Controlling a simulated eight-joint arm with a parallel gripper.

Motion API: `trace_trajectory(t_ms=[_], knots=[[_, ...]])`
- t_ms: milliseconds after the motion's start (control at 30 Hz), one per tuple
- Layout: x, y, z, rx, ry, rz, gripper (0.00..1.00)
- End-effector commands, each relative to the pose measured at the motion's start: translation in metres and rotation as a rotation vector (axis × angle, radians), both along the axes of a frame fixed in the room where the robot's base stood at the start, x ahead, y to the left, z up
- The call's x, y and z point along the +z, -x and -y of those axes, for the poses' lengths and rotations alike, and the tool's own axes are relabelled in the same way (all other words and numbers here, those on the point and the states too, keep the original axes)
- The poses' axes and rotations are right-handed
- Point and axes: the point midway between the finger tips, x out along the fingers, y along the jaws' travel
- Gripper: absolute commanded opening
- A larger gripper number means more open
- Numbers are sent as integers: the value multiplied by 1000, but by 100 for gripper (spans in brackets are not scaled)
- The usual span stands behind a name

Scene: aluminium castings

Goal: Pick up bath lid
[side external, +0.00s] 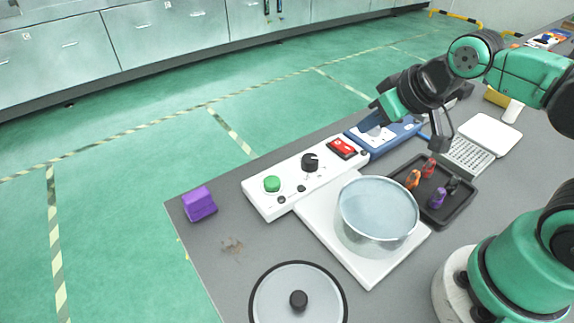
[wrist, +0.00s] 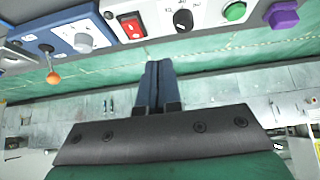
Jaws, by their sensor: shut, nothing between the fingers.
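A round glass lid with a dark rim and a black knob (side external: 298,299) lies flat on the grey table at the bottom of the side external view, its lower edge cut off by the frame. The round metal bath (side external: 378,212) stands uncovered on a white plate, up and to the right of the lid. My gripper (side external: 440,145) is shut and empty, raised above the table beyond the bath, far from the lid. Its closed fingers (wrist: 157,66) show in the wrist view, where neither the lid nor the bath is visible.
A white control panel (side external: 275,193) with knobs and a red switch adjoins the bath. A purple block (side external: 198,204) sits at the left edge.

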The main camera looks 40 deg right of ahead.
Motion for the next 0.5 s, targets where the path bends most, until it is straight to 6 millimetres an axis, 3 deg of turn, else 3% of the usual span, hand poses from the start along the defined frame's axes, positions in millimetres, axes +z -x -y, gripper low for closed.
trace_trajectory(t_ms=[300,500], knots=[[0,0,0,0,0,0,0],[0,0,0,0,0,0,57]])
